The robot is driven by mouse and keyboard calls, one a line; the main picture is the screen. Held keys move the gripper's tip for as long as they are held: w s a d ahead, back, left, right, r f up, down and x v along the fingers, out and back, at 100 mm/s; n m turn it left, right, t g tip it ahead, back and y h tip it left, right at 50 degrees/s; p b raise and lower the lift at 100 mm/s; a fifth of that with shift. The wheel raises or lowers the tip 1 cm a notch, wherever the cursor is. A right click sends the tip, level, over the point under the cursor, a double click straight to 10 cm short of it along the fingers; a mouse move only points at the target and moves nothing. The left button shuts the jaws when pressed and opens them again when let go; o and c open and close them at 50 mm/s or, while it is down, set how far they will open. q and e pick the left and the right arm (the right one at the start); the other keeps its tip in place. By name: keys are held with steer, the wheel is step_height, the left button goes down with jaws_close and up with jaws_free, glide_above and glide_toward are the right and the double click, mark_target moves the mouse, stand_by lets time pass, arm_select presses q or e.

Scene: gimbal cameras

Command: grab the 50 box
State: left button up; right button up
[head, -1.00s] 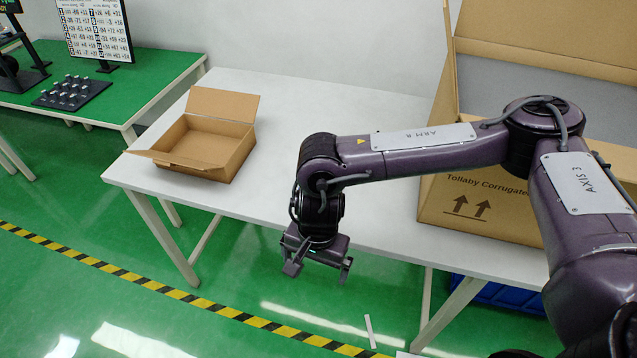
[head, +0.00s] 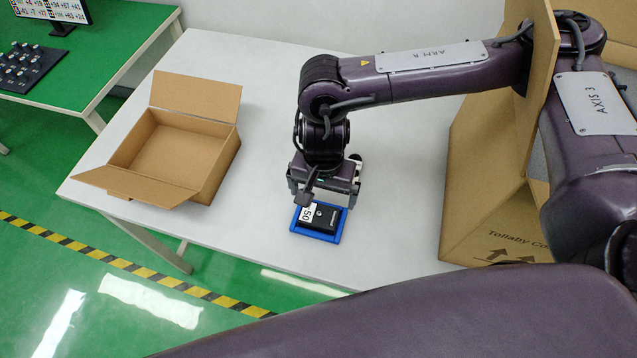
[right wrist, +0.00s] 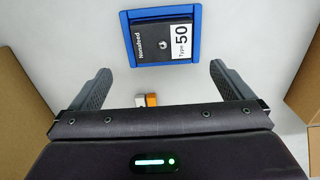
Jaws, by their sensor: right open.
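The 50 box (head: 322,217) is black with a white end label reading 50. It lies in a shallow blue tray (head: 317,237) near the table's front edge. In the right wrist view the box (right wrist: 163,38) shows at top centre, inside the blue tray (right wrist: 127,42), its label reading "Type 50". My right gripper (head: 331,193) is just behind the tray in the head view. Its fingers (right wrist: 161,74) are apart and empty, short of the box in the wrist view. My left gripper is not in view.
An open cardboard box (head: 173,155) stands on the white table (head: 260,110) to the left. A large carton (head: 480,190) stands at right. A small orange and white thing (right wrist: 148,100) shows between my right fingers, partly hidden. Table is clear between open box and tray.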

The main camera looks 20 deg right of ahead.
mark_target(319, 213)
steer(key=shift+w+f, duration=0.1)
steer(key=shift+w, duration=0.05)
steer(key=shift+f, duration=0.2)
steer(key=shift+s+a+f+p, duration=0.15)
steer(key=shift+s+f+p, duration=0.2)
steer(key=shift+f+p, duration=0.25)
steer(key=shift+s+a+f+p, duration=0.15)
steer(key=shift+s+f+p, duration=0.15)
steer(key=shift+f+p, duration=0.25)
steer(key=f, duration=0.2)
steer(key=f+p, duration=0.1)
steer(key=shift+w+a, duration=0.1)
steer(key=shift+w, duration=0.15)
steer(key=shift+f, duration=0.7)
steer(key=shift+w, duration=0.1)
steer(key=c, duration=0.6)
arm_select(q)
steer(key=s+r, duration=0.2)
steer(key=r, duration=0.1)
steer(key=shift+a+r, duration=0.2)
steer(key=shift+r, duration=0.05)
arm_select(e)
steer(key=c, duration=0.5)
